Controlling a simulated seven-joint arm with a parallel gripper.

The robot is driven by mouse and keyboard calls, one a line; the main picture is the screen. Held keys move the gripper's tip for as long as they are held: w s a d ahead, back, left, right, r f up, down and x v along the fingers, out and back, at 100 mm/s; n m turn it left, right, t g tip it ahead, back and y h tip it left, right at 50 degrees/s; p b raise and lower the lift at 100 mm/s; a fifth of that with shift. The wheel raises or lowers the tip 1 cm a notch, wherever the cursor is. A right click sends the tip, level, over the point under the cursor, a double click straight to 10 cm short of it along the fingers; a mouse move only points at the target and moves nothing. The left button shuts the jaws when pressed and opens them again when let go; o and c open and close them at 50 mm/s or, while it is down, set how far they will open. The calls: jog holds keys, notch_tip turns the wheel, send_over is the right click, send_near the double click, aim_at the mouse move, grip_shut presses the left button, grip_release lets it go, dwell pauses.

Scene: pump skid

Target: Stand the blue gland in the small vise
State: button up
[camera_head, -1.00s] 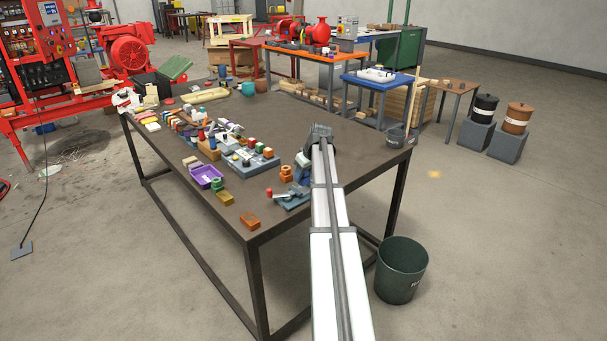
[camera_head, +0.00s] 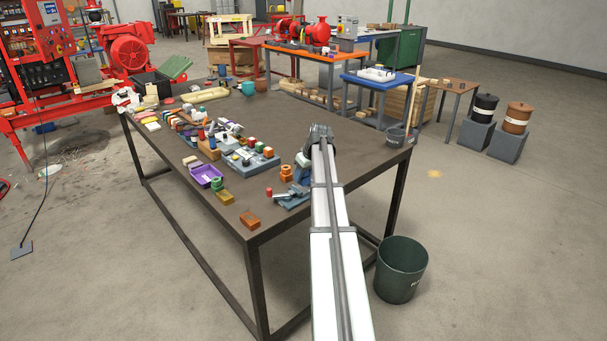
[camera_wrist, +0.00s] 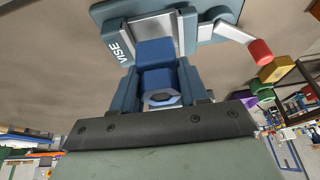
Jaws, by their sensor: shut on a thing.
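The small vise (camera_wrist: 112,28), blue-grey with a pale jaw plate and the label VISE, fills the top of the wrist view. In the head view the vise (camera_head: 291,200) is at the near right of the bench, partly behind my arm. My gripper (camera_wrist: 158,78) is shut on the blue gland (camera_wrist: 155,53), a blue block with a hex-like ring at its near end. The gland's far end overlaps the vise's jaw area in the wrist view. I cannot tell whether it touches or sits between the jaws. In the head view the gland is not clearly visible.
The vise's lever ends in a red knob (camera_wrist: 260,51). An orange part (camera_head: 286,174) stands beside the vise, and an orange-brown block (camera_head: 249,220) lies near the bench corner.

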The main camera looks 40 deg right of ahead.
jog(key=shift+f, duration=1.1)
jog(key=o, duration=1)
jog(key=shift+o, duration=1)
jog(key=shift+d, duration=0.1)
